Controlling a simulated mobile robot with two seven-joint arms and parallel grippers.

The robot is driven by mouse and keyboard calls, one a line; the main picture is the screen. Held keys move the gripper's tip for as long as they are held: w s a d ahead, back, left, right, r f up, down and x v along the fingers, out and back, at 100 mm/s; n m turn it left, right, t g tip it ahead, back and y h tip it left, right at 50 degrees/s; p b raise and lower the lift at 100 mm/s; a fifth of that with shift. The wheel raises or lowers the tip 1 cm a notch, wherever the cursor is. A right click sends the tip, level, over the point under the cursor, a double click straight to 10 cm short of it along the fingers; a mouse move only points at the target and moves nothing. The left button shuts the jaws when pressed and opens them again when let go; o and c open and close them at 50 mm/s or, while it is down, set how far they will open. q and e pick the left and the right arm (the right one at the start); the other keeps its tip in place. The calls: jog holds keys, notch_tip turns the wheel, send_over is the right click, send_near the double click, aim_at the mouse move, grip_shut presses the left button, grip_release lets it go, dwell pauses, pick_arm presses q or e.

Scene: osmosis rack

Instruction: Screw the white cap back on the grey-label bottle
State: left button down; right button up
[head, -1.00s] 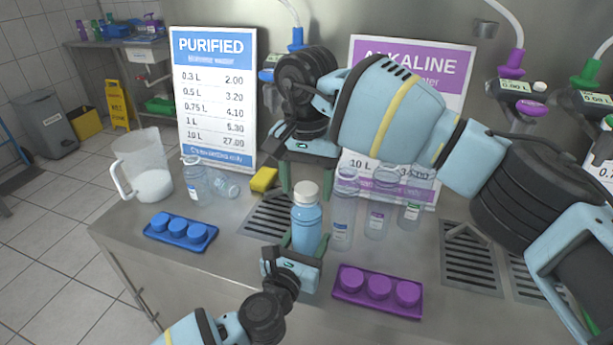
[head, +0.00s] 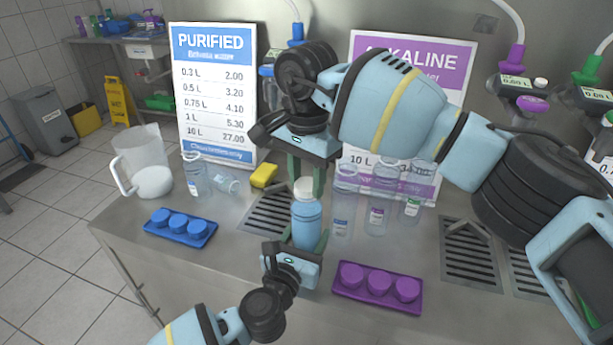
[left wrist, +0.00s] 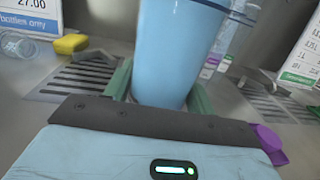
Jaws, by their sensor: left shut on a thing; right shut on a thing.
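A light-blue bottle (head: 306,222) stands upright above the counter, with the white cap (head: 304,188) at its mouth. No grey label shows on the side I see. My left gripper (head: 305,240) is shut on the bottle's lower body from the front. In the left wrist view, its green fingers flank the blue bottle (left wrist: 165,50); the cap is out of that frame. My right gripper (head: 305,177) points down from above and is shut on the white cap, its green fingers at the cap's sides. I cannot tell how far the cap is seated.
Clear bottles (head: 376,212) stand just right of the held bottle. A purple cap tray (head: 378,301) lies in front right, a blue cap tray (head: 180,238) at left.

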jog(key=m, duration=1.2)
jog(key=shift+m, duration=0.3)
jog(key=m, duration=1.4)
jog(key=o, duration=1.2)
jog(key=shift+c, duration=0.2)
jog(key=shift+f, duration=0.1)
notch_tip(320, 180, up, 12)
